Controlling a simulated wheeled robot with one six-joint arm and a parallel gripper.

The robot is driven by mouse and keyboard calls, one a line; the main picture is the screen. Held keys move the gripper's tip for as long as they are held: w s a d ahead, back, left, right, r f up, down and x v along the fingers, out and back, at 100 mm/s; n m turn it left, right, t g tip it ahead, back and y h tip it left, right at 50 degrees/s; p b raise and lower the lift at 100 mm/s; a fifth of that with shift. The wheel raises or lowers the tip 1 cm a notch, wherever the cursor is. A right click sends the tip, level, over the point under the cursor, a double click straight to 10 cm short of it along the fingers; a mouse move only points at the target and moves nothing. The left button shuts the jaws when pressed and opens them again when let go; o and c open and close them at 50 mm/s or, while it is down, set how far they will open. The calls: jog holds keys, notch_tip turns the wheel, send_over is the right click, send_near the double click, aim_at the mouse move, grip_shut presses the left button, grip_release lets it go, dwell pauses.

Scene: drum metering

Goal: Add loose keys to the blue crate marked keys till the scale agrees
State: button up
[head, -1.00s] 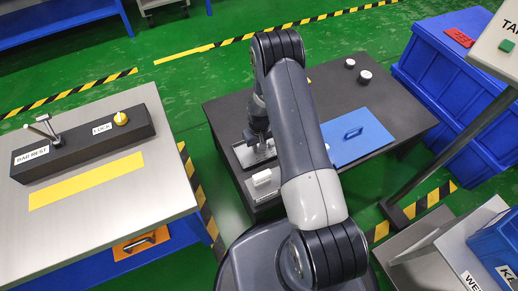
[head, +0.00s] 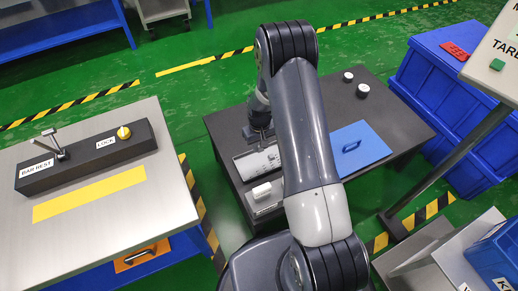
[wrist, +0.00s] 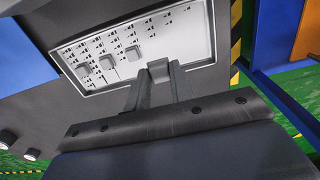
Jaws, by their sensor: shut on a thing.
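My gripper (wrist: 158,82) is shut on a small grey key (wrist: 158,68) in the wrist view. The key is over the near edge of a pale tray (wrist: 200,42) printed with rows of small marks. I cannot tell how far above the tray it is. Several other grey keys (wrist: 107,61) are in the tray. In the head view, my gripper (head: 261,134) is over the tray (head: 258,163) on the dark table, and the held key is too small to make out. The blue crate (head: 492,262) with a partly visible label is at the lower right, cut by the frame.
The dark table (head: 400,125) also bears a blue panel with a handle (head: 362,144), two small white-topped round things (head: 362,90) and a white block (head: 262,191). A steel bench (head: 110,235) is left. A slanted post (head: 450,155) stands between table and crate.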

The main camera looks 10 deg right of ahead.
jog(key=s+d+r+p, duration=0.2)
jog(key=s+d+r, duration=0.3)
jog(key=s+d, duration=0.65)
jog(key=s+d+r+p, duration=0.3)
jog(key=s+d+r, duration=0.1)
jog(key=s+d, duration=0.7)
jog(key=s+d+r+p, duration=0.2)
jog(key=s+d+r, duration=0.3)
jog(key=s+d, duration=0.6)
jog(key=s+d+r+p, duration=0.1)
jog(key=s+d+r, duration=0.1)
jog(key=s+d, duration=1.3)
jog(key=s+d+r+p, duration=0.2)
jog(key=s+d+r, duration=0.1)
jog(key=s+d, duration=1.2)
jog(key=s, duration=0.7)
jog(key=shift+d+r, duration=0.2)
jog(key=shift+f, duration=0.1)
jog(key=shift+f+b, duration=4.5)
jog(key=shift+f, duration=2.05)
